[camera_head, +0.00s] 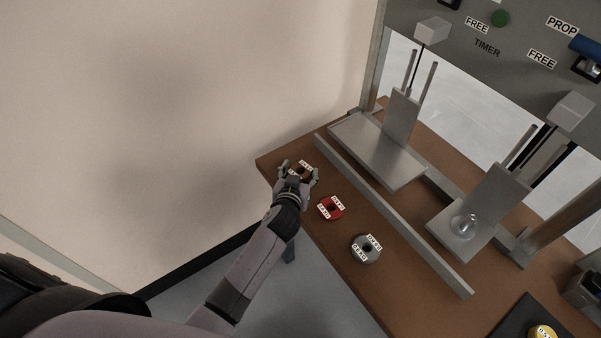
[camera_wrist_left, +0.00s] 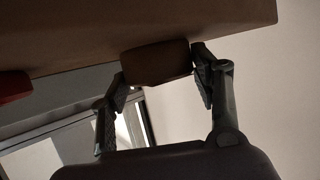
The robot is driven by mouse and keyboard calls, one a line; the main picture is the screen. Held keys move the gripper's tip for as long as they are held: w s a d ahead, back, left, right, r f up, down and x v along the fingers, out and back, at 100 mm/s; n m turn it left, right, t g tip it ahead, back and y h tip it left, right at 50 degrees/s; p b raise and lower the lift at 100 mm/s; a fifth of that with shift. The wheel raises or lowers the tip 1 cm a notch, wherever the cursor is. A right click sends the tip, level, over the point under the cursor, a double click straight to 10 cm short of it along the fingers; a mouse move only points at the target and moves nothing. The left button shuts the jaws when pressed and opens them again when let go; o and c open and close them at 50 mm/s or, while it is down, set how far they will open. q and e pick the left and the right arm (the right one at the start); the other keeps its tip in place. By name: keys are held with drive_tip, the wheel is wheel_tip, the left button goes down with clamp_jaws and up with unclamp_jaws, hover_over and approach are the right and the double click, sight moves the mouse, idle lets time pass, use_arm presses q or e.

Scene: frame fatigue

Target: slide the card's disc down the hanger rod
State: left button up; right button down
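A brown disc with a white label (camera_head: 304,165) lies at the table's far left corner. My left gripper (camera_head: 298,172) is around it, one finger on each side. In the left wrist view, the disc (camera_wrist_left: 155,64) sits between the fingertips, very close to both; I cannot tell if they press on it. A red disc (camera_head: 326,214) and a grey disc (camera_head: 368,259) lie to its right. Thin upright rods (camera_head: 428,80) stand at the left station, with similar rods (camera_head: 522,147) at the right station. I cannot make out the card. My right gripper is out of view.
A long metal rail (camera_head: 395,219) separates the discs from the stations. A clear rounded object (camera_head: 465,225) sits on the right station's base. A yellow disc (camera_head: 543,331) lies on a dark mat at bottom right. A labelled grey panel (camera_head: 520,25) stands behind.

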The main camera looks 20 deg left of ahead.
use_arm(q)
clamp_jaws()
idle(0.5)
drive_tip(key=shift+r, duration=0.15)
